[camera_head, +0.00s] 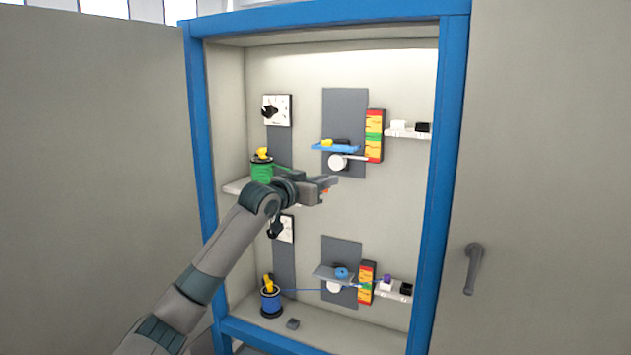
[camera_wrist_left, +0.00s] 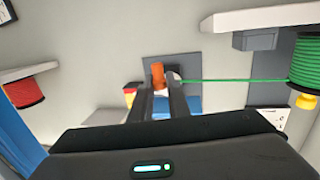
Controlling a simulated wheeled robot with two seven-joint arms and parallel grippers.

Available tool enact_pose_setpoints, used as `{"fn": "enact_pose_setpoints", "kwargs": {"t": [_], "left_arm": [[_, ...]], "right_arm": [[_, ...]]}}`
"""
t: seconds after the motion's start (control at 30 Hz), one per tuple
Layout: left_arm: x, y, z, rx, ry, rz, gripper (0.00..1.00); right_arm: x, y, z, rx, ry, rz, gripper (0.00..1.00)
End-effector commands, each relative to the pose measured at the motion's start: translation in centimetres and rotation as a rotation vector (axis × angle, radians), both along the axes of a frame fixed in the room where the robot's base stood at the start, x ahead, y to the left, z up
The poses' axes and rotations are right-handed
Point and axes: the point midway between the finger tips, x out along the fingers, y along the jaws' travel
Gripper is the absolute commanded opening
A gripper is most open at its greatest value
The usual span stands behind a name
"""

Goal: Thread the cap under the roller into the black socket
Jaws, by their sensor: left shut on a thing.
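My left gripper (camera_head: 328,186) is shut on an orange cap (camera_wrist_left: 158,74), which shows between its fingertips in the left wrist view. In the head view it is in front of the upper station, below and left of the white roller (camera_head: 337,162). A green cable (camera_wrist_left: 230,81) runs taut from the green spool (camera_wrist_left: 306,60) towards the cap. The spool also shows in the head view (camera_head: 262,174). The upper black socket (camera_head: 423,127) is on the right shelf, beside a white one (camera_head: 399,125). My right gripper is not in view.
A blue plate (camera_head: 335,148) lies above the roller. A red, yellow and green block (camera_head: 375,136) stands between roller and sockets. Below, a blue spool (camera_head: 270,303) feeds a blue cable towards the lower sockets; a black one (camera_head: 406,289) is there. The blue cabinet frame (camera_head: 452,150) bounds the right side.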

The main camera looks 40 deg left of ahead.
Motion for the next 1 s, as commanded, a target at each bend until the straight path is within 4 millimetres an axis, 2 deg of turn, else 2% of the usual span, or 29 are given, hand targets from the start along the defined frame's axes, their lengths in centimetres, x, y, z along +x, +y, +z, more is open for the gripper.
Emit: {"fn": "enact_pose_setpoints", "kwargs": {"t": [0.6,0.8,1.0], "left_arm": [[1.4,-6.0,0.0,0.0,-0.001,-0.002,0.0],[1.7,-7.3,0.0,0.0,0.0,-0.001,0.0],[1.8,-7.7,0.0,0.001,-0.001,0.001,0.0]], "right_arm": [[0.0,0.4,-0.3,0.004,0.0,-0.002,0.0],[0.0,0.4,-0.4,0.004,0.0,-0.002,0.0],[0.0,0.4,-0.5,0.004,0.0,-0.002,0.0]]}}
